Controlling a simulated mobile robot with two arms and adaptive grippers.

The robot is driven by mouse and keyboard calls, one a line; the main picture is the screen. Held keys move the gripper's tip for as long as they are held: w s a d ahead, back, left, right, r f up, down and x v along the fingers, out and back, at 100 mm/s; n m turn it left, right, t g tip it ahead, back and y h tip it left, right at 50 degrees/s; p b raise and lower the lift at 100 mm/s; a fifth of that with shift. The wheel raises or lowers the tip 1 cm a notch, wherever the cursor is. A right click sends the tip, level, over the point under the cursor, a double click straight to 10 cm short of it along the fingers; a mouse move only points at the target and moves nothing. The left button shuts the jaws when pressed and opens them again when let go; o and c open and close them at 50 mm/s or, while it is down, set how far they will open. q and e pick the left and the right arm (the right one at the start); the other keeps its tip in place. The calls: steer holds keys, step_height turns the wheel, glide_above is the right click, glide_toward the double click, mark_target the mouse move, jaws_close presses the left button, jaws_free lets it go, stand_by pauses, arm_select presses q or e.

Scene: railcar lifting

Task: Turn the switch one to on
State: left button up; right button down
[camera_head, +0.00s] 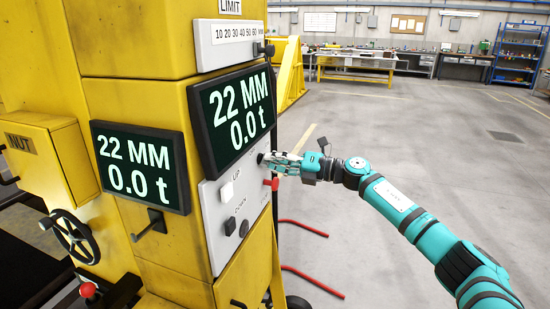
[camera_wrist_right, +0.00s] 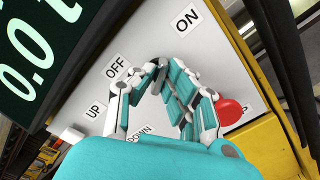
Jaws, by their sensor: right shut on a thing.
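The control panel (camera_head: 232,210) is a light grey plate on the yellow column. My right gripper (camera_head: 266,160) reaches it from the right, at the panel's upper right. In the wrist view its fingers (camera_wrist_right: 154,68) are shut around a small dark switch (camera_wrist_right: 160,74), which they mostly hide. An OFF label (camera_wrist_right: 117,67) is left of the fingertips and an ON label (camera_wrist_right: 187,20) is above and to the right. The exact angle of the switch cannot be told. My left gripper is not in view.
A display (camera_head: 234,116) reading 22 MM and 0.0 t sits just above the panel. A white UP button (camera_head: 227,193), a dark DOWN button (camera_head: 230,226) and a red knob (camera_wrist_right: 229,111) are close to my gripper. Open floor (camera_head: 400,140) lies right.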

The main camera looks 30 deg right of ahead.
steer(key=shift+r, duration=0.1)
stand_by(0.3)
steer(key=c, duration=1.4)
jaws_free()
steer(key=shift+w+a, duration=0.1)
steer(key=shift+v, duration=6)
